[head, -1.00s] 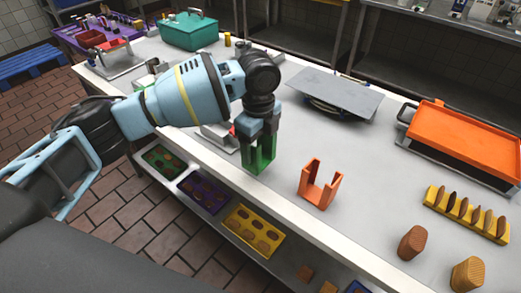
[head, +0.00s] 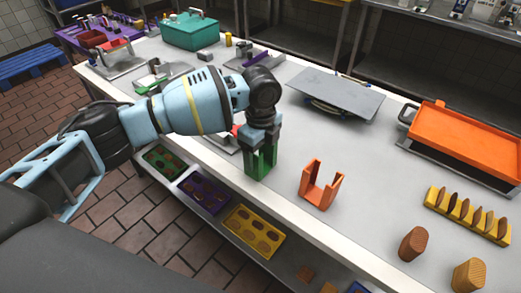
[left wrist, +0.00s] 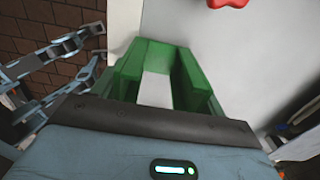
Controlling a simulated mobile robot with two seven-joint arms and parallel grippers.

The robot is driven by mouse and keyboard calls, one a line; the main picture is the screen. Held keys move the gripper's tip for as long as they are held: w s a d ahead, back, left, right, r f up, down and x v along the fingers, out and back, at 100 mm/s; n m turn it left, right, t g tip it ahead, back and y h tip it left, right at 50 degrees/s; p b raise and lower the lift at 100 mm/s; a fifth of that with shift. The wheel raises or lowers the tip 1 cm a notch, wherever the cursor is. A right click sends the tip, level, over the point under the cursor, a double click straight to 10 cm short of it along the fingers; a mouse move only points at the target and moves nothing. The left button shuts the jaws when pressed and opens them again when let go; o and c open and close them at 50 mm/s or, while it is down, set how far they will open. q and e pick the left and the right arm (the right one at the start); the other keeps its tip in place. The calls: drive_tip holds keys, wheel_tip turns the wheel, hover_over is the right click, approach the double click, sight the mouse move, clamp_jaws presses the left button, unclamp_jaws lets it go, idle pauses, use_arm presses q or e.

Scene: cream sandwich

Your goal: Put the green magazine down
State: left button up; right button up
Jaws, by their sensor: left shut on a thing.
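The green magazine (head: 260,162) is a U-shaped green holder at the front edge of the white table, left of the orange magazine. My left gripper (head: 262,146) points down and is shut on its upper part. In the left wrist view the green magazine (left wrist: 133,68) stretches out ahead of the gripper, its two walls and the gap between them in sight. It looks upright and close to the tabletop; I cannot tell whether its base touches. My right gripper is not in view.
An orange U-shaped magazine (head: 321,185) stands to the right. Brown blocks (head: 412,244) and a yellow rack (head: 468,214) lie further right. A grey plate (head: 335,92) and an orange tray (head: 469,135) are behind. Coloured trays (head: 254,231) sit on the shelf below.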

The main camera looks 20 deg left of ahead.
use_arm(q)
drive_tip(key=o, duration=1)
drive_tip(key=shift+o, duration=0.2)
wheel_tip(320, 180, up, 12)
drive_tip(key=shift+r, duration=0.1)
